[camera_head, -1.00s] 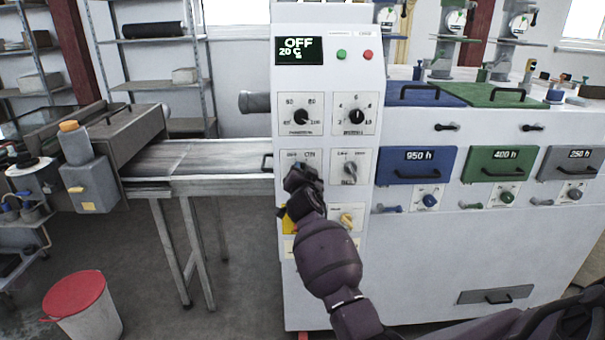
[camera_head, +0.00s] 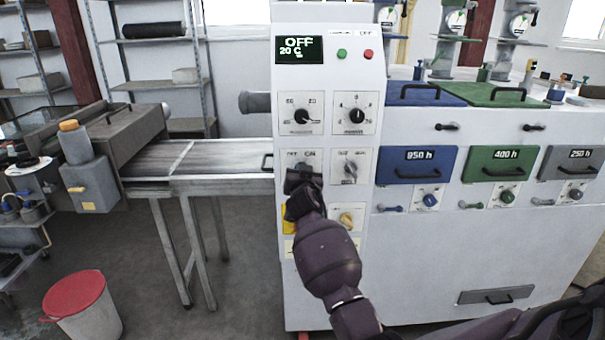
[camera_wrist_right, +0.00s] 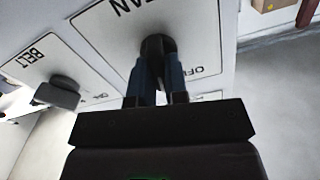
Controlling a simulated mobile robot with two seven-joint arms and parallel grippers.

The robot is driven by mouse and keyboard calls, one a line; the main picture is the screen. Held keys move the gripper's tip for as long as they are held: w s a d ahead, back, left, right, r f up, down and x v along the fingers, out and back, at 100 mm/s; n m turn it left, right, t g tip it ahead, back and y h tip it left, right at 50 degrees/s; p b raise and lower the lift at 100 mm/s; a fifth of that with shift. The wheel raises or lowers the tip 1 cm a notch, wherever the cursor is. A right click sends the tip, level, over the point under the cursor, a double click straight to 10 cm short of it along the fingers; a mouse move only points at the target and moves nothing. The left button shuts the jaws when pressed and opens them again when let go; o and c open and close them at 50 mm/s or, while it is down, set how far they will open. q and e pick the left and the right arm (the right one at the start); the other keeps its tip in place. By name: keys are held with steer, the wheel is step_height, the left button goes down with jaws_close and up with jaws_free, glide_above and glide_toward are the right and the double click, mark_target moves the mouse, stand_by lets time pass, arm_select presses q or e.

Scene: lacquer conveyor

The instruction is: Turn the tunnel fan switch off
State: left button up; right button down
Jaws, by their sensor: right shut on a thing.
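The tunnel fan switch is a dark knob (camera_wrist_right: 156,47) on a white plate marked FAN (camera_wrist_right: 205,30) in the right wrist view. My right gripper (camera_wrist_right: 158,72) has its two blue fingers on either side of this knob and is shut on it. In the head view my right gripper (camera_head: 303,178) is at the left plate in the second row of the control panel (camera_head: 327,225) and covers the knob. Which way the knob points is hard to tell. My left gripper is not in view.
The belt switch (camera_head: 350,168) is just right of the fan plate; it also shows in the right wrist view (camera_wrist_right: 57,92). Two dials are above, under a display (camera_head: 299,50) reading OFF and 20 C. A conveyor (camera_head: 200,158) extends left.

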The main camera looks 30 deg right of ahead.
steer(key=shift+w+a+n+p, duration=0.1)
steer(key=shift+n+p, duration=0.1)
steer(key=shift+n, duration=1.85)
steer(key=shift+a+n+p, duration=0.1)
steer(key=shift+n+p, duration=0.1)
steer(key=shift+n, duration=1.85)
steer(key=c, duration=1.1)
jaws_free()
steer(key=shift+c, duration=0.2)
steer(key=v, duration=1.1)
steer(key=shift+b, duration=0.35)
steer(key=shift+w, duration=0.1)
